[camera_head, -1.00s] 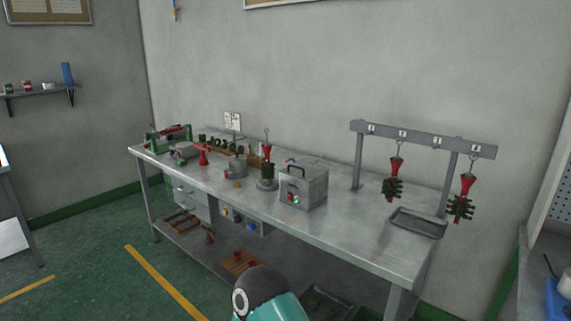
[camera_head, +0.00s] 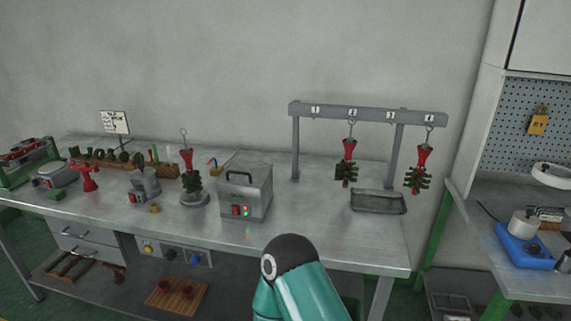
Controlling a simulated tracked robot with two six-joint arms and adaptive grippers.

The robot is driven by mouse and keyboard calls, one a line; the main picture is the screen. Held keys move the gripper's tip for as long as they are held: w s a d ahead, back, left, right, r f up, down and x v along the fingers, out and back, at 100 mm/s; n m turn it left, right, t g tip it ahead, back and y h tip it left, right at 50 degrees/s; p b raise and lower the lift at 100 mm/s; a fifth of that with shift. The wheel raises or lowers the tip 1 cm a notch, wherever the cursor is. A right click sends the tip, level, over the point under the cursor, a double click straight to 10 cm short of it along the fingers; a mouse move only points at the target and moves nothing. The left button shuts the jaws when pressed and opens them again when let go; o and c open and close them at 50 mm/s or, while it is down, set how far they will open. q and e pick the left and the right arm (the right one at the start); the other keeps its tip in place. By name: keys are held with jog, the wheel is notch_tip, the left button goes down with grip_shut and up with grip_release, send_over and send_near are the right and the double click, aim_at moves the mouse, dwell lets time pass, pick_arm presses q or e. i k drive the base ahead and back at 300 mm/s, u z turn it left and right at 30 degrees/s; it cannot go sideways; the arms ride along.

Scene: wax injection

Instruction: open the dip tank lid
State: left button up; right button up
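One teal arm link of mine with a dark joint stands in front of the bench, below the tank. Neither gripper is in view.
The steel bench (camera_head: 295,224) has bare room right of the tank. Another wax tree on a stand (camera_head: 194,197) is close left of the tank. A second bench (camera_head: 500,270) stands at right.

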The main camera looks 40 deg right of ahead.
aim_at(239, 173)
jog(key=z, duration=0.45)
jog(key=i, duration=1.05)
jog(key=z, duration=0.6)
jog(key=k, duration=0.65)
jog(key=z, duration=0.25)
jog(key=i, duration=0.6)
jog(key=u, duration=0.05)
